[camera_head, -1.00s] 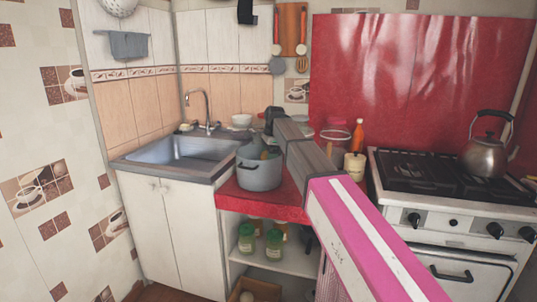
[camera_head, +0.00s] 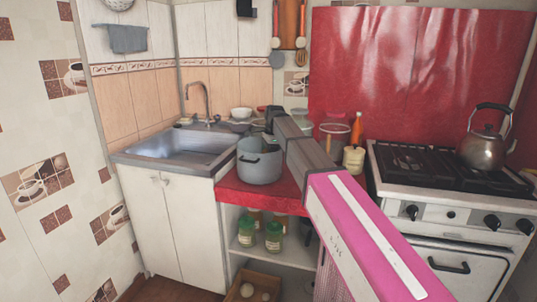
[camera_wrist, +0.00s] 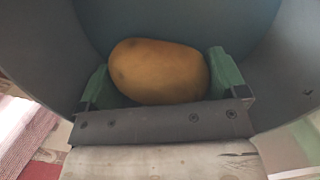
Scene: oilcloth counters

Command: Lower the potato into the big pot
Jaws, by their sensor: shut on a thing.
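The big pot (camera_head: 260,168) is grey with dark handles and stands on the red counter beside the sink. The potato (camera_wrist: 158,72) is yellow-brown and lies between the two green fingers of my gripper (camera_wrist: 165,75) in the wrist view. The fingers press on it from both sides. The pot's grey inner wall (camera_wrist: 180,18) curves around the potato and the fingers. In the head view the potato is hidden, and my arm comes to the pot from the right. The gap between the potato and the pot's bottom cannot be judged.
The sink (camera_head: 180,145) is left of the pot. A white bowl (camera_head: 241,113) stands behind it. A candle-like jar (camera_head: 354,158) and an orange bottle (camera_head: 357,130) are to the right, before the stove (camera_head: 440,180) with a kettle (camera_head: 485,147). Jars (camera_head: 273,237) stand on the shelf below.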

